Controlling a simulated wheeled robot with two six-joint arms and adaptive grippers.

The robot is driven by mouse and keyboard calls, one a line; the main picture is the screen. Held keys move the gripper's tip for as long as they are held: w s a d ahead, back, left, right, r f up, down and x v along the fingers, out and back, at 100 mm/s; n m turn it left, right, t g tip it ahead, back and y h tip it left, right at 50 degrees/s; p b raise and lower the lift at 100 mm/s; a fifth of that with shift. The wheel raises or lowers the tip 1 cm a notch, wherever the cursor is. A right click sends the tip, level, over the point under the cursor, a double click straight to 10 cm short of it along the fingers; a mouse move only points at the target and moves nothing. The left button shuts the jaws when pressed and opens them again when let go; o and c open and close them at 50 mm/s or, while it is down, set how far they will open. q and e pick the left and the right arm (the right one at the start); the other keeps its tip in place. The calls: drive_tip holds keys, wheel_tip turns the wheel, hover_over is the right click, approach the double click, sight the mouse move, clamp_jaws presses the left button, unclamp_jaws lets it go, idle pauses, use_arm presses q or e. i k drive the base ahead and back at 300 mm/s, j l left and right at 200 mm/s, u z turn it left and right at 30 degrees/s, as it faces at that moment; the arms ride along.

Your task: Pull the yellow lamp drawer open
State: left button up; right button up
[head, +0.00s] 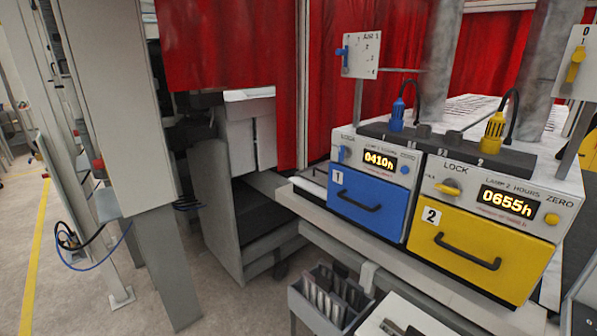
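The yellow lamp drawer (480,257), marked 2, is at the lower right of the head view. It looks shut, its front close under the grey panel above it. A black bar handle (467,252) runs across its front, tilted down to the right. Neither of my grippers is in view.
A blue drawer (365,205) marked 1 sits beside it on the left, with its own handle. Below stand a grey bin (330,297) with upright tools and a white surface (405,315). Red curtains (230,45) hang behind. Bare floor lies at the left.

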sight(505, 262)
drive_tip(key=z, duration=1.25)
